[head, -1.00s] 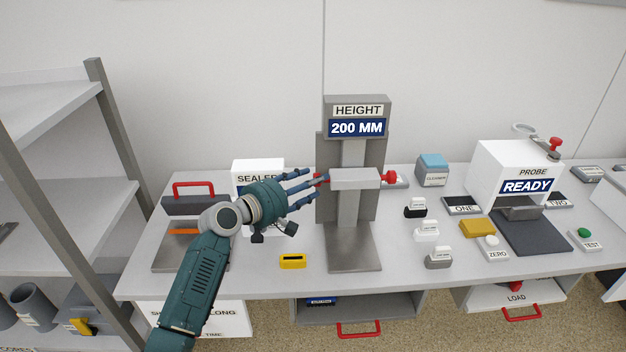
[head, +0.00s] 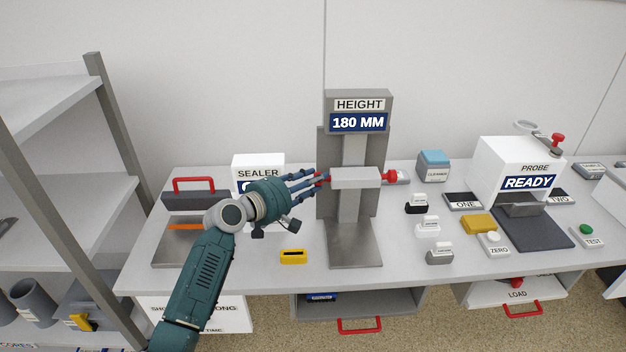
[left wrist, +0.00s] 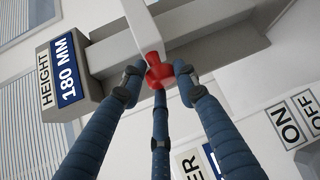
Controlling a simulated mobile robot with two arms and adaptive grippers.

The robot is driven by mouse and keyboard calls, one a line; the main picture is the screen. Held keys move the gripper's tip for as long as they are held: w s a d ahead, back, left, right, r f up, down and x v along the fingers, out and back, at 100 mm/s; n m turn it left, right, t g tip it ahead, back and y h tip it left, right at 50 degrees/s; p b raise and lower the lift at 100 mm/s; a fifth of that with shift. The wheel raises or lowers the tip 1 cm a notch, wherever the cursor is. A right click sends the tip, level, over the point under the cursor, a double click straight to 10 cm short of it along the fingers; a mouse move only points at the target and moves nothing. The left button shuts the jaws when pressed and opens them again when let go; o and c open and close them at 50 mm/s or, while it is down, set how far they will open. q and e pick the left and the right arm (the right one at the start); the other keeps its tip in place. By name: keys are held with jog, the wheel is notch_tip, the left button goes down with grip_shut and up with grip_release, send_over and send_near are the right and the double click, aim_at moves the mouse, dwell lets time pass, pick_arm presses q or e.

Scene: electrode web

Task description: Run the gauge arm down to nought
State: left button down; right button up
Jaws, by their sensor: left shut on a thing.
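The height gauge (head: 365,225) stands upright on the bench, and its display (head: 358,122) reads 180 MM. Its light grey gauge arm (head: 355,179) sits partway up the column, with a red knob (head: 389,177) on the right end and another on the left end. My left gripper (head: 322,178) is at the left end of the arm. In the left wrist view its three blue fingers are shut around the left red knob (left wrist: 158,72). The display also shows in that view (left wrist: 68,72). My right gripper is not in view.
A sealer (head: 258,172) with a red-handled press stands behind my left arm. A yellow block (head: 293,257) lies left of the gauge base. Several small labelled blocks, a yellow piece (head: 478,224) and the white probe unit (head: 515,170) are on the right.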

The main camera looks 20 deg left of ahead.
pick_arm(q)
jog(key=f+b, duration=0.3)
jog(key=f, duration=0.2)
jog(key=f+b, duration=0.4)
jog(key=f, duration=0.1)
jog(key=f+b, duration=0.3)
jog(key=f, duration=0.2)
jog(key=shift+d+f, duration=0.15)
jog(key=shift+d, duration=0.1)
jog(key=c, duration=1.4)
grip_release()
jog(key=shift+s, duration=0.1)
jog(key=shift+o, duration=0.2)
jog(key=shift+d, duration=0.1)
jog(key=shift+r, duration=0.25)
notch_tip(320, 180, up, 10)
jog(key=shift+r, duration=0.1)
